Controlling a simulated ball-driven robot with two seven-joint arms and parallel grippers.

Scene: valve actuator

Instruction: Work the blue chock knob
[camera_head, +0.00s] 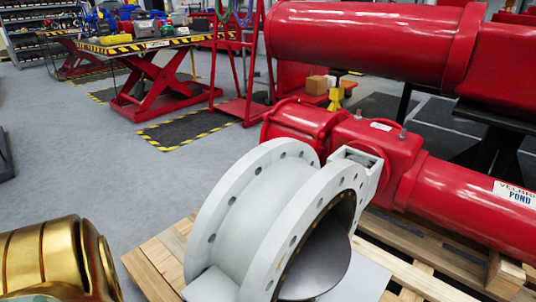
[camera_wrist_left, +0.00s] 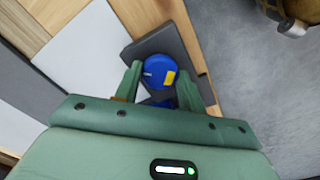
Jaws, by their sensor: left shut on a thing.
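The blue chock knob (camera_wrist_left: 157,68) shows in the left wrist view, round, with a yellow patch and a small white mark. It sits over a dark grey block (camera_wrist_left: 186,45), the chock. My left gripper (camera_wrist_left: 159,76), green, has one finger on each side of the blue knob and is shut on it. More blue shows lower down between the fingers, partly hidden by the gripper body. The knob and left gripper do not show in the head view. My right gripper is in neither view.
In the head view a grey flanged valve (camera_head: 245,215) stands on a wooden pallet (camera_head: 150,262), joined to a red actuator (camera_head: 370,150). Another red cylinder (camera_head: 360,40) lies behind. A red lift table (camera_head: 150,47) stands back left.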

